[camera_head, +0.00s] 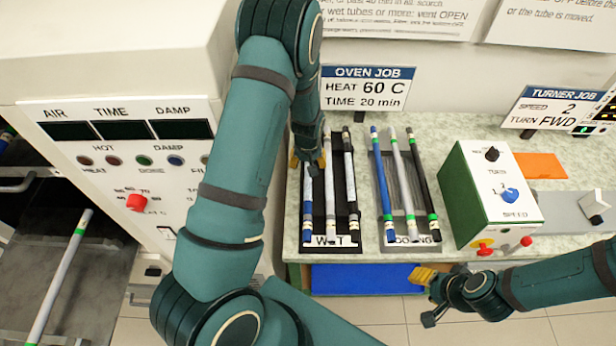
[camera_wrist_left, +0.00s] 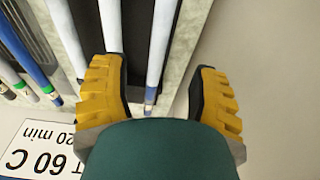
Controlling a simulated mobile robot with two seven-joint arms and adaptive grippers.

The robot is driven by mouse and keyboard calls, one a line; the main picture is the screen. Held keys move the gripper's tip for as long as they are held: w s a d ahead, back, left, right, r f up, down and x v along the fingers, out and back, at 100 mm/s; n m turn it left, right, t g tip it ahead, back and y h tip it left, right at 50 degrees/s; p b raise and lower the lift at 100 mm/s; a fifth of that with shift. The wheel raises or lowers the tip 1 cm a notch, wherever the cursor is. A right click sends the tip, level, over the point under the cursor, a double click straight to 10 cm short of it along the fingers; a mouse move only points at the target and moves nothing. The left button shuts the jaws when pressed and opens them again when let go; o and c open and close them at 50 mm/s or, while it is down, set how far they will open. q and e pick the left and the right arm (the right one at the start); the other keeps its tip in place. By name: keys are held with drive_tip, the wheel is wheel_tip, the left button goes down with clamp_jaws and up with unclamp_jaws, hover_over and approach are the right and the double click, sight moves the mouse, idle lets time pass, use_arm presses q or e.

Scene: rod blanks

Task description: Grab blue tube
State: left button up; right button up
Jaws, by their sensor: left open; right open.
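One blue tube (camera_head: 307,208) lies at the left of the tray marked WET (camera_head: 331,246), beside a light grey tube (camera_head: 329,195) and a black tube (camera_head: 350,185). Another blue tube (camera_head: 382,175) lies in the tray to the right. My left gripper (camera_head: 308,161) is over the far end of the WET tray. In the left wrist view its open yellow fingers (camera_wrist_left: 157,88) stand either side of the end of a pale, washed-out tube (camera_wrist_left: 160,50); contact cannot be told. My right gripper (camera_head: 430,288) is open and empty in front of the counter.
The right tray also holds a grey tube (camera_head: 403,170) and a black tube (camera_head: 423,180). A green-sided turner box (camera_head: 490,195) stands right of it. The oven (camera_head: 130,160) is at left, with a grey tube (camera_head: 60,275) on its drawer. An oven job sign (camera_head: 367,88) stands behind the trays.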

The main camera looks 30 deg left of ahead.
sight(308, 176)
use_arm(q)
drive_tip(key=f, duration=0.1)
drive_tip(key=f+b, duration=0.1)
drive_tip(key=f, duration=0.1)
drive_tip(key=f+b, duration=0.1)
drive_tip(key=shift+w+a+f, duration=0.15)
drive_tip(key=shift+w+a, duration=0.05)
drive_tip(key=shift+w, duration=0.15)
drive_tip(key=f+b, duration=0.2)
drive_tip(key=f, duration=0.1)
drive_tip(key=f+b, duration=0.1)
drive_tip(key=f, duration=0.1)
drive_tip(key=shift+w+a, duration=0.2)
drive_tip(key=shift+w, duration=0.15)
clamp_jaws()
